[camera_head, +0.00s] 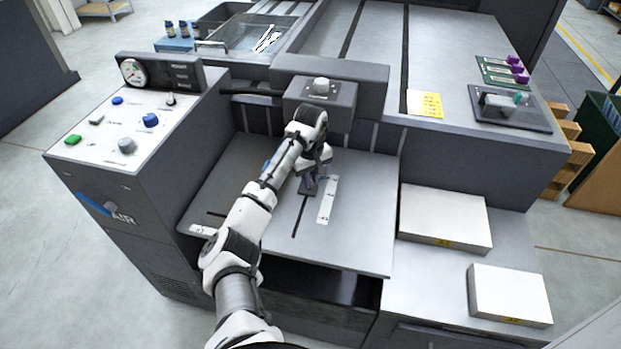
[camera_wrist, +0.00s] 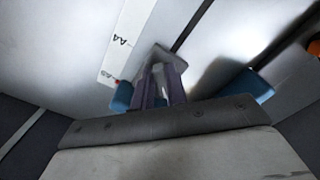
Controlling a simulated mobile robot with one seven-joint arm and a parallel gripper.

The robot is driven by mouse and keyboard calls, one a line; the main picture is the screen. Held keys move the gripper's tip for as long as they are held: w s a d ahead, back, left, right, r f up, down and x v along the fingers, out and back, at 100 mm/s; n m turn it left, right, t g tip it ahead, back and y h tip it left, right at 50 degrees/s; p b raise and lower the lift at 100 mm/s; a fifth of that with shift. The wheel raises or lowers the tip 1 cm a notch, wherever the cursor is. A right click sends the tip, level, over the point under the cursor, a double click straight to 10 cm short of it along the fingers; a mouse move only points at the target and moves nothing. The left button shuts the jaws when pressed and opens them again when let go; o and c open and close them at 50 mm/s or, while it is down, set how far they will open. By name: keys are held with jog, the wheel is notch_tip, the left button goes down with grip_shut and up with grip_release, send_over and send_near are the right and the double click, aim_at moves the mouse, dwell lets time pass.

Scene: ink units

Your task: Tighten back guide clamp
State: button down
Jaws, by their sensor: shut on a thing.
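The back guide clamp (camera_head: 306,191) is a small dark piece on the grey feed table, by its slot and left of the white paper-size scale (camera_head: 327,203). My gripper (camera_head: 311,177) points down over it. In the wrist view the dark purple-grey fingers of my gripper (camera_wrist: 160,80) are close together, shut on the clamp, with a grey plate (camera_wrist: 163,57) of it showing past their tips. The fingers hide most of the clamp, so how tight it is cannot be told. The scale (camera_wrist: 127,42) shows A4 and A5 marks.
Blue pieces stand on the left (camera_wrist: 122,97) and right (camera_wrist: 249,85) of the fingers. A dark housing with a round knob (camera_head: 320,85) overhangs behind my wrist. The control panel (camera_head: 125,127) is at left. Two white stacks (camera_head: 444,213) (camera_head: 509,294) lie at right. The table's front right is clear.

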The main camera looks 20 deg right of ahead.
jog(key=shift+r+m, duration=0.1)
jog(key=shift+m, duration=0.2)
jog(key=m+p, duration=0.2)
jog(key=m, duration=0.1)
jog(key=shift+a+m+p, duration=0.2)
jog(key=shift+m+p, duration=0.1)
jog(key=shift+p, duration=0.1)
jog(key=m+p, duration=0.1)
jog(key=m, duration=0.1)
jog(key=m+p, duration=0.1)
jog(key=m, duration=0.1)
jog(key=shift+w+a+m, duration=0.1)
jog(key=shift+a+m, duration=0.1)
jog(key=shift+m, duration=0.1)
jog(key=m, duration=0.2)
jog(key=m+p, duration=0.1)
jog(key=m, duration=0.1)
jog(key=shift+w+a+m, duration=0.15)
jog(key=shift+m, duration=0.15)
jog(key=shift+w+m, duration=0.2)
jog(key=shift+m, duration=2)
jog(key=c, duration=1.4)
grip_release()
notch_tip(320, 180, up, 14)
jog(key=p, duration=0.1)
